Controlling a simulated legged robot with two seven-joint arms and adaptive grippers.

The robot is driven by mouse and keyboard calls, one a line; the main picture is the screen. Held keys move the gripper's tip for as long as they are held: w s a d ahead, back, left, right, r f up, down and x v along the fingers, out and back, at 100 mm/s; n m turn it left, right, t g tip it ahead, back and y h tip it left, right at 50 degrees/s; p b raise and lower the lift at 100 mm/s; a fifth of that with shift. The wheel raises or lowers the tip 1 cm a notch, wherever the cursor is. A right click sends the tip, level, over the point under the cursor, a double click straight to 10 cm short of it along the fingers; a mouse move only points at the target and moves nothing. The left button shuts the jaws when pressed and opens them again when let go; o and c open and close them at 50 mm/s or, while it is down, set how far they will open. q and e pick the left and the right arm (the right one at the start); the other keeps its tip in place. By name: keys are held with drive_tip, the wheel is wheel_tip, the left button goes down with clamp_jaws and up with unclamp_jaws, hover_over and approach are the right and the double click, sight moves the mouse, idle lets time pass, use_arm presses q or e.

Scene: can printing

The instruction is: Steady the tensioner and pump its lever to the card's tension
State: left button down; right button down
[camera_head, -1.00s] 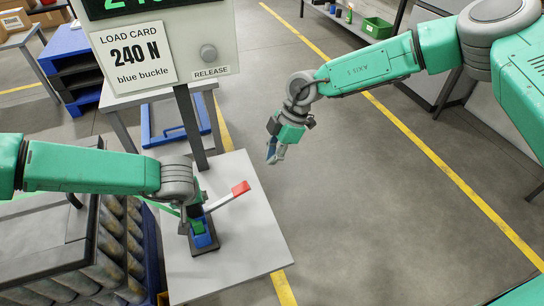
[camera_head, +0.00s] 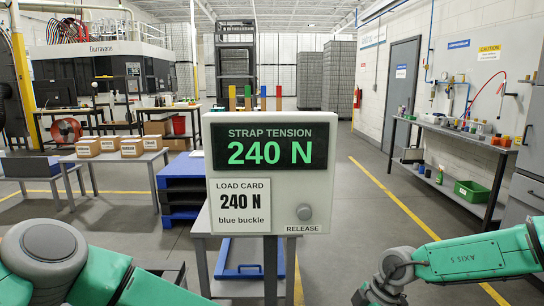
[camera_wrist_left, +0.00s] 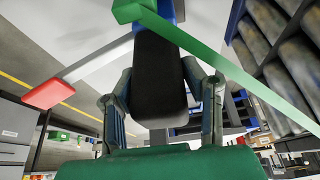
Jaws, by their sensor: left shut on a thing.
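The strap tension display (camera_head: 264,147) in the head view reads 240 N in green. The load card (camera_head: 243,203) below it reads 240 N, blue buckle. In the left wrist view, my left gripper (camera_wrist_left: 162,105) is shut on the black part of the tensioner (camera_wrist_left: 160,75), one finger on each side. The lever (camera_wrist_left: 95,62) with its red grip (camera_wrist_left: 48,94) reaches out to the left, clear of these fingers. A green strap (camera_wrist_left: 225,65) runs diagonally past the gripper. The tensioner is below the head view. My right forearm shows there at bottom right; its fingertips are out of frame.
The round release button (camera_head: 304,212) sits at the panel's lower right. A grey post (camera_head: 270,270) carries the panel. Blue pallets (camera_head: 182,185) and a table with boxes (camera_head: 110,147) stand behind at left. A bench (camera_head: 455,140) lines the right wall.

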use_arm(q)
drive_tip(key=shift+a, duration=0.1)
drive_tip(key=c, duration=0.9)
unclamp_jaws()
